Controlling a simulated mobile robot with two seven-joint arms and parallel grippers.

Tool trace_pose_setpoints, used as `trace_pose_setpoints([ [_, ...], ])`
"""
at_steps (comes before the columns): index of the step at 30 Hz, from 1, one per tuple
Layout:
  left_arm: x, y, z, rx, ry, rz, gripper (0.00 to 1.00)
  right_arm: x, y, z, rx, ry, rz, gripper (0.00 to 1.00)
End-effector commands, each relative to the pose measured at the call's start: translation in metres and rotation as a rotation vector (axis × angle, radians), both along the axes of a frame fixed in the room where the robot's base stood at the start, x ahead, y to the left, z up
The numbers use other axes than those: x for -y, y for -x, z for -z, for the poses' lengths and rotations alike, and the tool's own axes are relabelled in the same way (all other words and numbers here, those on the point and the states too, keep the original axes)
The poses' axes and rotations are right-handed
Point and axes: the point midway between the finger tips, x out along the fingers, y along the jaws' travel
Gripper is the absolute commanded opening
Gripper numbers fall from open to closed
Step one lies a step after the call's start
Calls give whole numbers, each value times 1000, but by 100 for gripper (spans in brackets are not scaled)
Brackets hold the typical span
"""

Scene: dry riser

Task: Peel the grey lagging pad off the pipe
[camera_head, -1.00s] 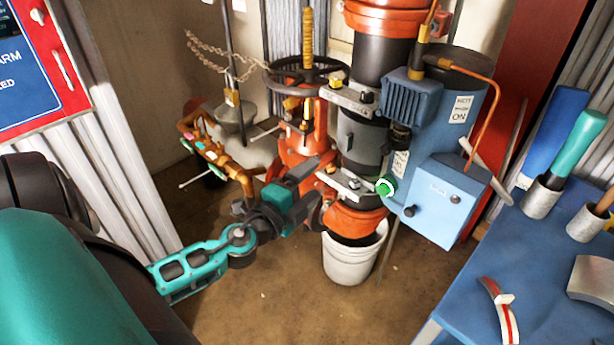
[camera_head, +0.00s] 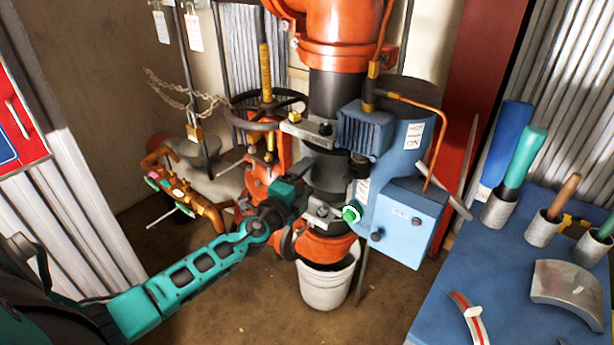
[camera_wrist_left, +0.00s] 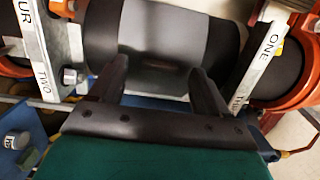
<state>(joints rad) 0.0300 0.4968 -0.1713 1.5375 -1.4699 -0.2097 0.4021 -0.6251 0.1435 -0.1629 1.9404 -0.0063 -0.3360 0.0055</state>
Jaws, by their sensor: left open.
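The grey lagging pad (camera_head: 328,168) is wrapped on the dark upright pipe between two metal clamp brackets; the left arm partly hides it in the head view. My left gripper (camera_head: 303,178) is at the pad's left side. In the left wrist view its two fingers (camera_wrist_left: 161,72) are spread and point at the curved surface, with nothing held between them. Contact is unclear. The right gripper is not in view.
A blue unit (camera_head: 405,220) with a copper tube stands right of the pipe. A handwheel (camera_head: 265,103) is at its left, and a white bucket (camera_head: 328,288) below. A blue bench (camera_head: 430,310) with tools in cups is at the right. Floor at front is clear.

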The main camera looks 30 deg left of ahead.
Motion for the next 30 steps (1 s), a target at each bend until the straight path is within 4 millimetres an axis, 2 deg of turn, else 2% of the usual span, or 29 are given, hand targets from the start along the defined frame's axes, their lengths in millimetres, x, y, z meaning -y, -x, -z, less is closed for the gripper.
trace_pose_setpoints([
  [6,0,-13,0,0,2,0,77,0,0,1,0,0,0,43],
  [14,-1,-14,0,-1,2,0,77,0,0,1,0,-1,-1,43],
  [30,-1,-14,0,0,1,0,27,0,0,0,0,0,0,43],
])
